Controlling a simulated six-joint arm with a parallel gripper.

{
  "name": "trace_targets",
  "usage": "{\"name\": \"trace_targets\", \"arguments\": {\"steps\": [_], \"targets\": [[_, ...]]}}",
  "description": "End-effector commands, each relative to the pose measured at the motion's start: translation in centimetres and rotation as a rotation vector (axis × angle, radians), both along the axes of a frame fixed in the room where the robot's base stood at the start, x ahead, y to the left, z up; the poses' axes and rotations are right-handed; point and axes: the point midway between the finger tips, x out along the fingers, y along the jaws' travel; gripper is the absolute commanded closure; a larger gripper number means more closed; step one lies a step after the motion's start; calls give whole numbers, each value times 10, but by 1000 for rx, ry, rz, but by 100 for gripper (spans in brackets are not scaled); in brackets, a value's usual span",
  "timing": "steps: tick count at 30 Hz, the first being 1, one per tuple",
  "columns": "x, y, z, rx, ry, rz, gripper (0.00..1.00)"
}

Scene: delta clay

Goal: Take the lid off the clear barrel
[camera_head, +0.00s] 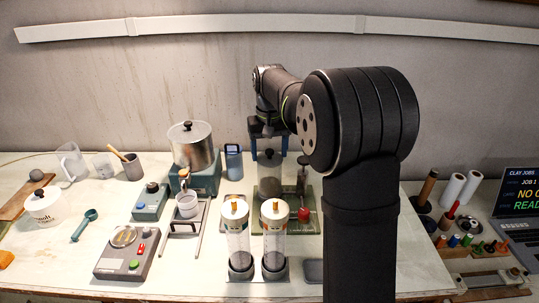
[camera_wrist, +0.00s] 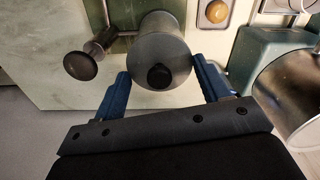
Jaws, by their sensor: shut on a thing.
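The clear barrel (camera_head: 269,184) is a greyish see-through cylinder standing upright at the middle of the table, on a green base. Its lid (camera_wrist: 150,52) is a grey disc with a black knob (camera_wrist: 159,76), seen from above in the wrist view. My gripper (camera_wrist: 161,72) has its two blue fingers on either side of the lid's rim, shut on it, with the knob between them. In the head view my gripper (camera_head: 268,145) comes down over the barrel's top. I cannot tell whether the lid is still seated on the barrel.
A lever stand with a red ball (camera_head: 303,214) is close on the barrel's right. Two clear tubes (camera_head: 238,235) with brass tops stand in front. A steel pot (camera_head: 192,147) on a teal unit is to the left.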

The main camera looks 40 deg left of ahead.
Motion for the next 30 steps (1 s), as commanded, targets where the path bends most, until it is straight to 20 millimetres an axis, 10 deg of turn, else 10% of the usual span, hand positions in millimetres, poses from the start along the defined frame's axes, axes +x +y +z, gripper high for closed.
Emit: {"name": "trace_targets", "arguments": {"steps": [12, 30], "targets": [[0, 1, 44, 4, -3, 0, 54], [46, -100, 107, 1, -1, -2, 54]]}}
